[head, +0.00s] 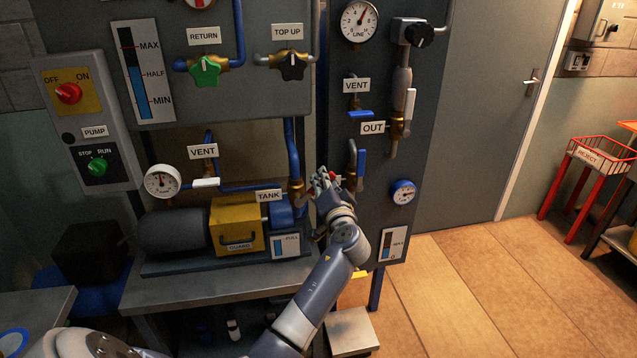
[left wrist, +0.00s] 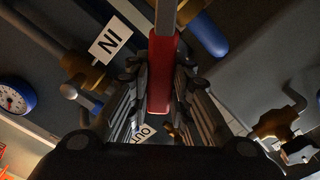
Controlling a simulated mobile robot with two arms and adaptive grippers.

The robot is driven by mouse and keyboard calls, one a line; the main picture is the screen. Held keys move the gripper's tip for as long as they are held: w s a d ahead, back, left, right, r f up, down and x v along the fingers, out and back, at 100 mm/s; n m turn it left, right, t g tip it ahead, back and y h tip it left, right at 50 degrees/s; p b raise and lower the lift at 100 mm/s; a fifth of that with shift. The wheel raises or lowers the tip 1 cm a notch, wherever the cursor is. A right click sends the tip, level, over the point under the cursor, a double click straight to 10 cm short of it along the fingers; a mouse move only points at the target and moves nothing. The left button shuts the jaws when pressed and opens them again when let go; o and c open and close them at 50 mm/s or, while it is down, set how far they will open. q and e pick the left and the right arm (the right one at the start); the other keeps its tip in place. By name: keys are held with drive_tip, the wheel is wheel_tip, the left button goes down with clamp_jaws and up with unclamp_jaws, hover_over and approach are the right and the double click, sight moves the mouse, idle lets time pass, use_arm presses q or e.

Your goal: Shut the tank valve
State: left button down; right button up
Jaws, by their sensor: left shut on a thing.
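The TANK label (head: 268,196) is beside a brass valve body (head: 296,190) on a blue pipe, in the middle of the head view. My left gripper (head: 326,180) is just right of that valve, with bits of red showing at its fingers. In the left wrist view, a red lever handle (left wrist: 162,80) on a grey metal bar lies between the fingers of my left gripper (left wrist: 162,100), which are shut on it. The gripper hides most of the lever in the head view, so I cannot tell how far it is turned. My right gripper is not in view.
A blue-handled valve (head: 361,163) stands close to the right of my gripper, with a blue gauge (head: 403,192) lower right. The IN label (left wrist: 109,42) shows in the left wrist view. A yellow guard (head: 233,224) is left below.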

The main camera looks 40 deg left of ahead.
use_arm(q)
wheel_tip(320, 180, down, 6)
drive_tip(key=w+d+m+b, duration=0.1)
drive_tip(key=m, duration=0.7)
drive_tip(key=shift+w+d, duration=0.2)
drive_tip(key=shift+w, duration=0.05)
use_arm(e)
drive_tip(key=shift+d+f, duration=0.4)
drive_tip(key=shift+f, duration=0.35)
use_arm(q)
drive_tip(key=c, duration=1.4)
unclamp_jaws()
drive_tip(key=shift+c, duration=0.2)
drive_tip(key=v, duration=1.2)
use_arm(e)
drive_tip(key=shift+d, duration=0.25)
